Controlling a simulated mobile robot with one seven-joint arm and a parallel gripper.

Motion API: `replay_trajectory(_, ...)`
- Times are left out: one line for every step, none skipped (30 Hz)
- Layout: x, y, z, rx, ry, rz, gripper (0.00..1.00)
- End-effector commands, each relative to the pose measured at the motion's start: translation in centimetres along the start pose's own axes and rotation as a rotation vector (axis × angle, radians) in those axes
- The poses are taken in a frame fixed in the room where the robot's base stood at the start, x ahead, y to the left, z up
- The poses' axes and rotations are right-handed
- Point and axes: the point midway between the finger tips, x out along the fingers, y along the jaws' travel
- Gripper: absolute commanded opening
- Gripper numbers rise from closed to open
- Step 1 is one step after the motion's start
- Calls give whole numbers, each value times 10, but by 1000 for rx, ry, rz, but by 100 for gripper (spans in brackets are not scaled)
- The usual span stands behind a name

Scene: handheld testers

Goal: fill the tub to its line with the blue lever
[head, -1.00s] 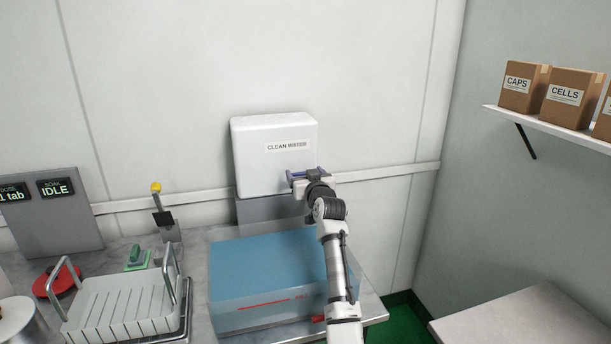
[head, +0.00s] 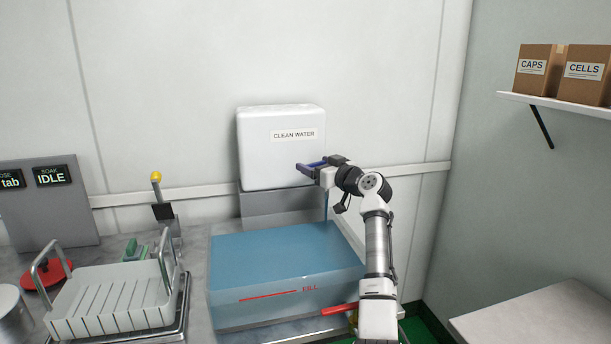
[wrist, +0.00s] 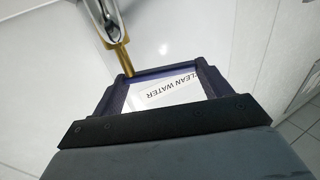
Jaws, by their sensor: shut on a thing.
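A translucent blue tub (head: 285,250) stands on the counter, with a red line and the word FILL on its front. I cannot make out the water level in it. Above its back stands a white CLEAN WATER tank (head: 265,150). My gripper (head: 310,168) is at the tank's lower right front, shut on the blue lever (wrist: 160,72); fingers and lever are similar dark blue, so their edges are hard to separate. A thin blue stream (head: 326,206) drops below the gripper toward the tub. A brass spout tip (wrist: 119,58) shows beside the fingers in the wrist view.
A white rack (head: 115,300) with grey handles stands left of the tub, near a yellow-knobbed lever (head: 156,178) and a red disc (head: 46,275). A red handle (head: 339,309) lies by the tub's front right. Boxes sit on a wall shelf (head: 560,103) at right.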

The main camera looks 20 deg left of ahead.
Motion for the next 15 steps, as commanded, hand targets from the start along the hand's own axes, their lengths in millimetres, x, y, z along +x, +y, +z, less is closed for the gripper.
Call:
replay_trajectory(-1, 1, 1, 4, -2, -25, 36)
replay_trajectory(-1, 1, 1, 4, -2, -39, 36)
replay_trajectory(-2, 2, 0, 5, -2, -57, 36)
replay_trajectory(-2, 2, 0, 4, -2, -69, 36)
replay_trajectory(-3, 2, 0, 5, -3, -82, 36)
replay_trajectory(-3, 2, 0, 3, -3, -96, 36)
replay_trajectory(-3, 2, 0, 5, -3, -106, 36)
replay_trajectory(-4, 2, 0, 4, -3, -116, 36)
replay_trajectory(-4, 2, 1, 4, -4, -126, 36)
replay_trajectory(-4, 2, 1, 4, -4, -133, 36)
replay_trajectory(-4, 2, 0, 3, -4, -140, 36)
replay_trajectory(-4, 2, 1, 3, -4, -147, 36)
replay_trajectory(-4, 2, 1, 4, -4, -151, 36)
replay_trajectory(-5, 2, 1, 4, -4, -155, 36)
replay_trajectory(-5, 3, 1, 3, -4, -158, 36)
